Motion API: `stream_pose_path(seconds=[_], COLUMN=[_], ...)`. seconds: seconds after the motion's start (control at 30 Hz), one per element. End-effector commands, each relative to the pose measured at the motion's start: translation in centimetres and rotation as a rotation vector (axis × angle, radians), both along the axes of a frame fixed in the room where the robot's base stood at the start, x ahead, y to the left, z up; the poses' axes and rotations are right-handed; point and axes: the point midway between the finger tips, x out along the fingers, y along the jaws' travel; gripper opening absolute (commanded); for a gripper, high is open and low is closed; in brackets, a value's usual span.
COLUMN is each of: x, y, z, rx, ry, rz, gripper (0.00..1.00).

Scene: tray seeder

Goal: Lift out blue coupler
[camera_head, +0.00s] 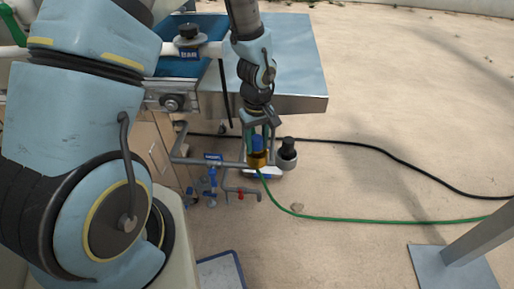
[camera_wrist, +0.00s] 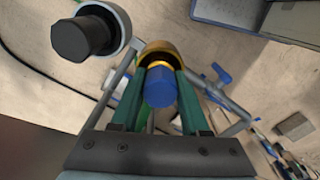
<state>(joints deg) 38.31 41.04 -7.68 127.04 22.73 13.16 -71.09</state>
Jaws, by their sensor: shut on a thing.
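The blue coupler (camera_wrist: 161,87) is between the two green fingers of my gripper (camera_wrist: 158,88) in the wrist view. A brass-coloured cup or ring (camera_wrist: 168,48) curves around the coupler's far side. In the head view the blue coupler (camera_head: 257,143) stands upright, with the brass holder (camera_head: 257,160) just below it. My gripper (camera_head: 258,138) reaches down from above and is shut on the coupler. Whether the coupler's lower end is still inside the brass holder is hidden.
A black-capped grey cup (camera_head: 288,152) stands close on the right. A green hose (camera_head: 330,218) runs from below the holder across the floor; a black hose (camera_head: 400,163) lies behind. Pipes with blue valves (camera_head: 212,175) are to the left. A metal table (camera_head: 290,60) stands behind.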

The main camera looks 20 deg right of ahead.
Motion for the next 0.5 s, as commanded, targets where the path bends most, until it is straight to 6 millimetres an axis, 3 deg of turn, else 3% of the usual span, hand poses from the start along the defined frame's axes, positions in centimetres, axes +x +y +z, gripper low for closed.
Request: stream_pose_path(seconds=[0.03,0.23,0.5], x=[0.00,0.00,0.01], y=[0.01,0.01,-0.01], z=[0.01,0.01,0.04], rx=[0.000,0.000,0.000], ry=[0.000,0.000,0.000], rz=[0.000,0.000,0.000], gripper=[0.23,0.01,0.00])
